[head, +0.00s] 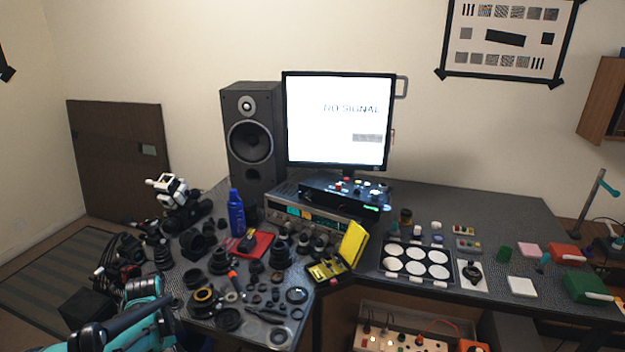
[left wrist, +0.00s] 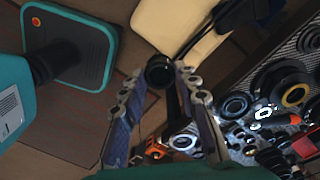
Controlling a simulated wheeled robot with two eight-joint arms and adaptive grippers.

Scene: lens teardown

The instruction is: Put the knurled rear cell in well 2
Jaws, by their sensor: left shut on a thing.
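My left gripper (left wrist: 160,76) shows in the left wrist view, its two fingers closed on a dark round lens part (left wrist: 159,70). The part sits between the fingertips, off the bench, over the floor side. It looks like the knurled rear cell, but I cannot make out its knurling. In the head view my teal left arm comes in at the lower left; its fingertips and the held part cannot be made out there. The black tray (head: 382,258) with several white round wells lies on the right part of the bench. Well numbers are not readable. My right gripper is not in view.
Many dark lens barrels and rings crowd the left bench, with an amber-edged ring (head: 204,296) near its front. A blue bottle (head: 236,215), red tray (head: 262,240) and open yellow case (head: 352,245) stand between there and the well tray. A monitor (head: 338,120) stands behind.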

